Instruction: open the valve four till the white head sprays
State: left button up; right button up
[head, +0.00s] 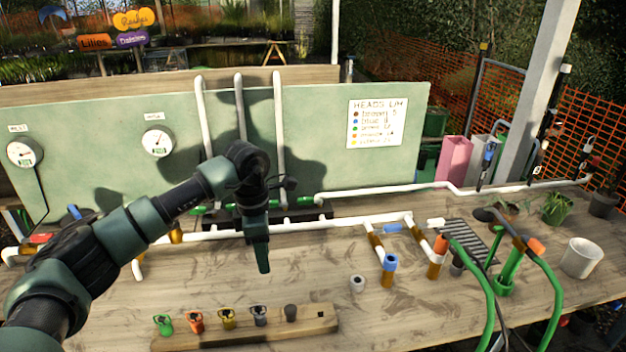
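My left arm reaches in from the left, and its gripper (262,262) points down over the table in front of the white pipes. The fingers look like one narrow dark shape, so I cannot tell whether they are open or shut. Nothing shows held below them. Behind it, a dark valve block (318,213) with green fittings (305,201) sits at the foot of the upright pipes, partly hidden by my arm. I cannot read any valve number. A small white piece (435,223) sits near the pipe's right end; I cannot tell whether it is the white head. No spray shows. My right gripper is out of view.
A wooden rack (318,328) holds several coloured heads at the front. Blue (390,263) and orange-tipped (440,245) pipe stubs stand right of centre. Green hoses (545,275) and a white pot (581,258) are at right. Two gauges (158,141) hang on the green board (320,140).

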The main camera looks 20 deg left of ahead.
aim_at(304, 201)
jog(key=i, duration=1.15)
